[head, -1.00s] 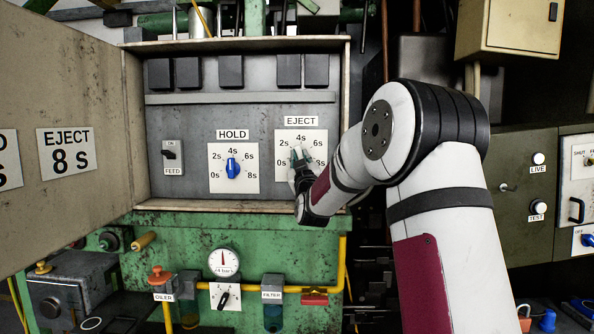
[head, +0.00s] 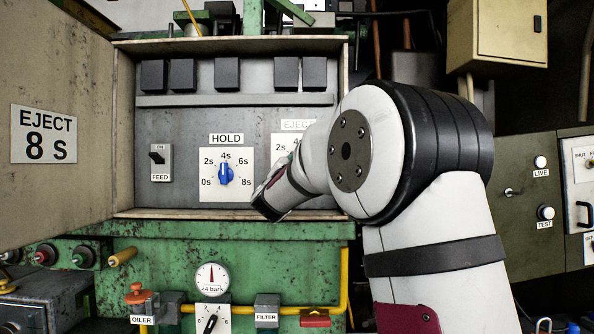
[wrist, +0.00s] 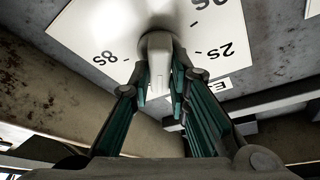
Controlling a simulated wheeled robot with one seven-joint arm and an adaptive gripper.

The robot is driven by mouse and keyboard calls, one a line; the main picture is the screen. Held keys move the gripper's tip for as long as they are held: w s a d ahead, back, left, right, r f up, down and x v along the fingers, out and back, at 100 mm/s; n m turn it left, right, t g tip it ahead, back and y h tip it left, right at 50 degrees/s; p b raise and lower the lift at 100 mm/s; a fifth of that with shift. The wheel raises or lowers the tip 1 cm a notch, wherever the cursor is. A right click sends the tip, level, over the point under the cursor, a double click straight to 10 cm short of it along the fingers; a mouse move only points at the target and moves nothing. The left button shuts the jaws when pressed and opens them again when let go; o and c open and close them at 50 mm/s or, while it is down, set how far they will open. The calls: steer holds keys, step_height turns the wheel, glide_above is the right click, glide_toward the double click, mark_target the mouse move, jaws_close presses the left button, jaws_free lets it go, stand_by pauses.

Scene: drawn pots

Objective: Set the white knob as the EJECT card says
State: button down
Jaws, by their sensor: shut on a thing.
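The EJECT card (head: 44,134) on the open panel door at the left reads 8 s. The EJECT dial plate (head: 282,142) in the cabinet is mostly hidden behind my arm in the head view. In the wrist view the dial plate (wrist: 85,35) shows rotated, with 8s at left and 2s at right. My gripper (wrist: 159,82) is shut on the white knob (wrist: 157,50), one finger on each side. The knob's pointing end cannot be told; the 4s and 6s marks are hidden there.
The HOLD dial with its blue knob (head: 226,174) is close left of my wrist. The FEED switch (head: 160,162) is further left. A cabinet lip (head: 180,213) runs below the panel. A gauge (head: 212,278) and yellow pipe are lower down.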

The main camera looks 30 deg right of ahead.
steer(key=shift+m+g+y+p, duration=0.25)
steer(key=shift+m+g+p, duration=0.65)
steer(key=shift+m, duration=1.5)
steer(key=shift+m+g+y+p, duration=0.3)
steer(key=shift+m+g+p, duration=0.6)
steer(key=shift+m, duration=1.5)
steer(key=shift+m+g+y+p, duration=0.25)
steer(key=shift+m+g+p, duration=0.65)
steer(key=shift+m, duration=1.5)
steer(key=shift+p, duration=0.3)
steer(key=c, duration=1.5)
jaws_free()
steer(key=v, duration=1.2)
